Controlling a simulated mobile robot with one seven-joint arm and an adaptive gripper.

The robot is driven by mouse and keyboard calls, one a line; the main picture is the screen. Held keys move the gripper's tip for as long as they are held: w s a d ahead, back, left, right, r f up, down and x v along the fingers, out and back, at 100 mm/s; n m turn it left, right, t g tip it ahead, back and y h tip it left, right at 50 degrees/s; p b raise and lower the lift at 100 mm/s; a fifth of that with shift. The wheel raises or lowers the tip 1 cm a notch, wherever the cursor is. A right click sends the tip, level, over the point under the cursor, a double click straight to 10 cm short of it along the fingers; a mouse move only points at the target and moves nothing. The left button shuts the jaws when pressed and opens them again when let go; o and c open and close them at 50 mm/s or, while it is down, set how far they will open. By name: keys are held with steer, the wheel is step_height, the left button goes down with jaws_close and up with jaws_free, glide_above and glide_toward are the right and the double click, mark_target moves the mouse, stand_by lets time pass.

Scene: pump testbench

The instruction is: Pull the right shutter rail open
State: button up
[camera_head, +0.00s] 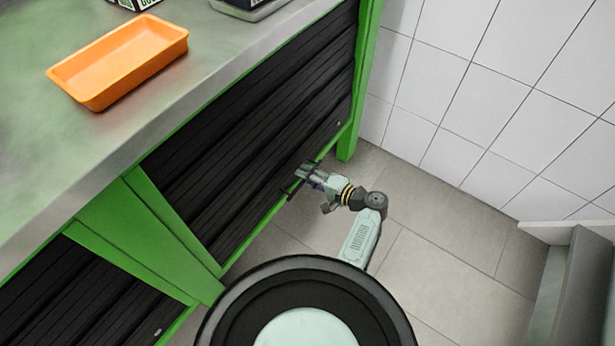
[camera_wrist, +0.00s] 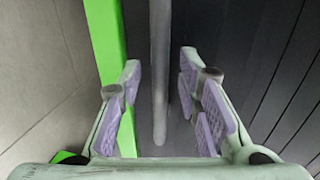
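The right shutter (camera_head: 260,125) is a black slatted panel in the green bench frame, and it appears closed. In the wrist view its dark slats (camera_wrist: 250,50) fill the right side. A grey rail bar (camera_wrist: 159,85) runs lengthwise down the middle of the wrist view. My gripper (camera_head: 304,173) is at the lower edge of the right shutter. In the wrist view my gripper (camera_wrist: 161,66) is open, with one purple-padded finger on each side of the rail. Gaps show between the bar and both fingers. In the head view my gripper hides most of the rail.
An orange tray (camera_head: 120,60) sits on the metal benchtop (camera_head: 50,160). A second black shutter (camera_head: 85,290) is at the lower left. A green leg (camera_head: 362,75) and white tiled wall (camera_head: 480,80) stand beyond. The tiled floor (camera_head: 440,260) before the bench is clear.

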jaws_close()
stand_by(0.8)
